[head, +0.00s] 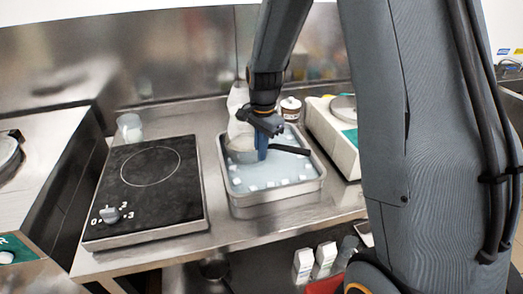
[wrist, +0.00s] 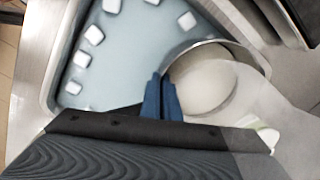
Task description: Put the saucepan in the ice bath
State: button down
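The saucepan (head: 242,156) is a metal pan with a dark handle (head: 291,150) and pale contents. It is over the back left part of the ice bath (head: 275,205), a metal tray of pale blue water with white ice cubes. My gripper (head: 262,154) points down at the handle's pan end, its blue fingers close together on it. In the wrist view the fingers (wrist: 161,98) are beside the rim of the saucepan (wrist: 208,80), which overlaps the edge of the ice bath (wrist: 112,50). I cannot tell whether its base touches the water or tray.
A black hob (head: 150,190) with a knob is left of the bath, with a translucent cup (head: 130,127) behind it. A pale bag-like thing (head: 237,100) stands close behind the pan. A brown-and-white jar (head: 290,108) and a scale (head: 335,137) are at the back right.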

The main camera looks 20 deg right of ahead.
jog(key=shift+f, duration=0.15)
jog(key=shift+f, duration=0.1)
jog(key=c, duration=2)
grip_release()
notch_tip(320, 180, up, 12)
jog(key=b, duration=0.3)
jog(key=s+f+n, duration=0.3)
jog(key=s+n, duration=0.1)
jog(key=s, duration=0.2)
jog(key=s+d+f+n, duration=0.1)
jog(key=s+f+n, duration=0.2)
jog(key=s, duration=0.3)
jog(key=s+d+f+n, duration=0.1)
jog(key=s+f+n, duration=0.1)
jog(key=s+n, duration=0.3)
jog(key=shift+s+f+n, duration=0.3)
jog(key=shift+s+f, duration=0.1)
jog(key=shift+s, duration=0.4)
